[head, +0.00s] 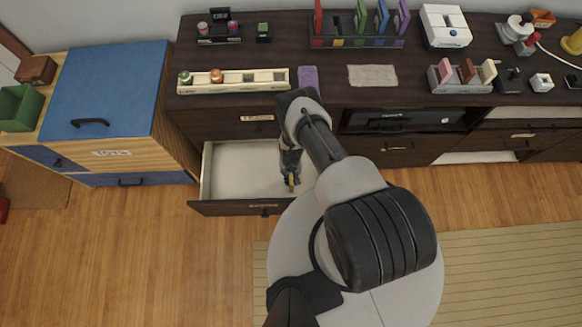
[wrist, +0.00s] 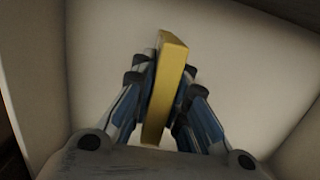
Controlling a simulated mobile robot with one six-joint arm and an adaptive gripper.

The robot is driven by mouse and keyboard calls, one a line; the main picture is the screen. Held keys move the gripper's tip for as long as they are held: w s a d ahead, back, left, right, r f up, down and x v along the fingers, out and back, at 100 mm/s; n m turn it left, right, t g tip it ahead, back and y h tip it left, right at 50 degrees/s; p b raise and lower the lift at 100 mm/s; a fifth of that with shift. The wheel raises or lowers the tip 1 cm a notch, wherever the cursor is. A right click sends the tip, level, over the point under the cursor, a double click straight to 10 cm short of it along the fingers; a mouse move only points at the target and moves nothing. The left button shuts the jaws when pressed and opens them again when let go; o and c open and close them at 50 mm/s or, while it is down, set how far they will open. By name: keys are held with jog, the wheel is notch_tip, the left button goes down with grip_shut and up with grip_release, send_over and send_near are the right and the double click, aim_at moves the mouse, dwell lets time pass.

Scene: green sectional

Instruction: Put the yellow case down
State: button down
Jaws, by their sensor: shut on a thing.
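The yellow case (wrist: 165,90) is a slim block held on edge between the fingers of my gripper (wrist: 165,105) in the wrist view. In the head view my gripper (head: 291,180) points down inside the open drawer (head: 225,178), and only a small bit of the yellow case (head: 291,187) shows at its tip. The drawer's pale floor lies below the case and looks bare. I cannot tell whether the case touches the floor.
The drawer is pulled out from a dark cabinet (head: 225,128). On its top stand a rack of colored folders (head: 357,42), a cream tray with small jars (head: 235,82), a purple item (head: 308,77) and a beige cloth (head: 372,76). A blue-topped cabinet (head: 115,80) stands at left.

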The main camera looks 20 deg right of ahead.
jog(key=shift+f+b, duration=0.55)
jog(key=shift+f, duration=1)
jog(key=shift+f, duration=0.1)
jog(key=c, duration=1.6)
grip_release()
jog(key=shift+o, duration=0.2)
jog(key=r+p, duration=0.1)
jog(key=r, duration=0.3)
jog(key=w+r+p, duration=0.1)
jog(key=r+p, duration=0.1)
jog(key=r, duration=0.2)
jog(key=r+p, duration=0.2)
jog(key=r, duration=0.2)
jog(key=shift+w+d+r, duration=0.15)
jog(key=shift+d, duration=0.05)
